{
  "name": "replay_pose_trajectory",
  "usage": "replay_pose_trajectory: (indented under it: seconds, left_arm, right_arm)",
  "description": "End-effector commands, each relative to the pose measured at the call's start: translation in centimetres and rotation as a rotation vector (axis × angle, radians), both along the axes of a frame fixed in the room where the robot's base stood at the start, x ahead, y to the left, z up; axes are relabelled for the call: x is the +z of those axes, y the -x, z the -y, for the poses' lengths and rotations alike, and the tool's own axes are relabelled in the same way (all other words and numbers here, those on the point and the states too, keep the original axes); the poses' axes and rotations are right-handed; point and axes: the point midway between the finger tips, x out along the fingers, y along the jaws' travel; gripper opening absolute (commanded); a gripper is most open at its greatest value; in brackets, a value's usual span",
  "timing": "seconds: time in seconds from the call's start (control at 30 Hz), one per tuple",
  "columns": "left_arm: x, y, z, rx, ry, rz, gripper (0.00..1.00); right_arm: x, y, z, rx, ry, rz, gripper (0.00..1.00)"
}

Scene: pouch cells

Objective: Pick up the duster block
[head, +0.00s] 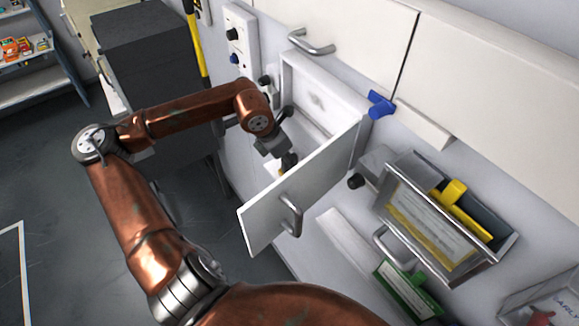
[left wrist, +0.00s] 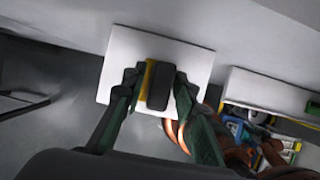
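The duster block (left wrist: 160,86), dark with a yellow edge, shows in the left wrist view against a small white square surface (left wrist: 118,62). My left gripper (left wrist: 157,82) has one finger on each side of it, close to its sides. I cannot tell whether the fingers press on it. In the head view my left gripper (head: 287,162) is beside the inner side of an open white panel with a handle (head: 305,190). Only a small yellow patch of the block (head: 283,169) shows there, and the gripper hides the rest. My right gripper is not in view.
The open white panel (head: 262,222) stands close to the gripper. Right of it are a metal bin (head: 492,262) with a yellow item and a green item (head: 405,288) below. A blue piece (head: 380,104) sits on the wall. Dark cabinets (head: 150,60) stand behind my arm.

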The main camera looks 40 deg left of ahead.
Motion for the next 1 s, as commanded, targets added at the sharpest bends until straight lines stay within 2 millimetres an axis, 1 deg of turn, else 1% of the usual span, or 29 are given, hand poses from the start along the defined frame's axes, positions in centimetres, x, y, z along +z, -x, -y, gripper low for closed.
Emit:
replay_pose_trajectory:
  seconds: [0.03,0.2,0.37,0.77,0.87,1.0]
  left_arm:
    - [0.0,0.0,0.0,0.000,0.000,0.000,0.22]
    - [0.0,0.0,0.0,0.000,0.000,0.000,0.10]
    - [0.0,0.0,0.0,0.000,0.000,0.000,0.00]
    - [0.2,0.0,0.0,0.000,-0.001,0.001,0.00]
    - [0.7,-0.1,0.0,0.000,-0.002,0.003,0.00]
    - [2.2,-0.1,-0.1,0.001,-0.003,0.005,0.00]
  right_arm:
    - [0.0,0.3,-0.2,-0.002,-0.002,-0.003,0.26]
    - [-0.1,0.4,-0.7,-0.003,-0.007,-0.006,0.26]
    - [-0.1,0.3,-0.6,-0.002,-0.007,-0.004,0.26]
    - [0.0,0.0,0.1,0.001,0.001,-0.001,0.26]
    - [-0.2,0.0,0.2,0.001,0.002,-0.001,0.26]
    - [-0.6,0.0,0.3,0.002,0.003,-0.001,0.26]
